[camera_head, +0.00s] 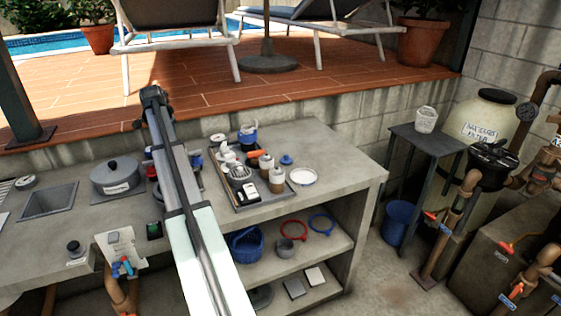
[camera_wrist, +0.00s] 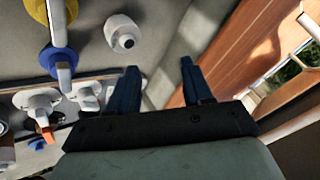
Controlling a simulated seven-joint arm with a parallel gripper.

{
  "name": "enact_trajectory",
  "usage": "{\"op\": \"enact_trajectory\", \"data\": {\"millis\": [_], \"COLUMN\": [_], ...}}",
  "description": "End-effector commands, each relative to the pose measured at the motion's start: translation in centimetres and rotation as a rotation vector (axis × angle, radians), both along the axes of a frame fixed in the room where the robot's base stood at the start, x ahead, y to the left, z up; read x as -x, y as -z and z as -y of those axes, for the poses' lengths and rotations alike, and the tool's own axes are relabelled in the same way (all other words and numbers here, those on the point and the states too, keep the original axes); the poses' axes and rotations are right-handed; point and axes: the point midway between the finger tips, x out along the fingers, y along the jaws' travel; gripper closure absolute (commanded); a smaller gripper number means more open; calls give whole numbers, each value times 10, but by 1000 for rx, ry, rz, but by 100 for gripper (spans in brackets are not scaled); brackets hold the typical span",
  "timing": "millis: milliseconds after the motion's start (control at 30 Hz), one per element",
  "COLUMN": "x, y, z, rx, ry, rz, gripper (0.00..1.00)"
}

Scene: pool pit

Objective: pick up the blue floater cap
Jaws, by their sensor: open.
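A small round blue cap (camera_head: 287,159), the likely floater cap, sits at the right end of the dark tray (camera_head: 236,206) on the counter, beside brown-and-white containers. My arm crosses the counter to its left in the head view, where I cannot clearly make out the jaws. In the wrist view my gripper (camera_wrist: 158,66) is open, with nothing between its dark blue fingers. A blue piece on a yellow-and-white item (camera_wrist: 60,60) and another blue patch (camera_wrist: 38,144) show at left; I cannot tell whether either is the cap.
The tray also holds a blue-topped container (camera_head: 247,135) and several white items. A white dish (camera_head: 303,176) lies right of it. The counter's right end (camera_head: 345,165) is bare. A low wall and tiled deck rise behind.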

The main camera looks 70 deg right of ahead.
Motion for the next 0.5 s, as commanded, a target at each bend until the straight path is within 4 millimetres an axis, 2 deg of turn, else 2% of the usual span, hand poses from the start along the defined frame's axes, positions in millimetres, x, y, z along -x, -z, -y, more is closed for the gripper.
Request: {"op": "enact_trajectory", "data": {"millis": [33, 200, 400, 500], "x": [27, 114, 222, 274], "y": [1, 4, 4, 3], "z": [22, 73, 117, 132], "rx": [-26, -119, -235, -292], "ry": [56, 235, 453, 559], "rz": [-25, -104, -189, -225], "gripper": [50, 50, 50, 50]}}
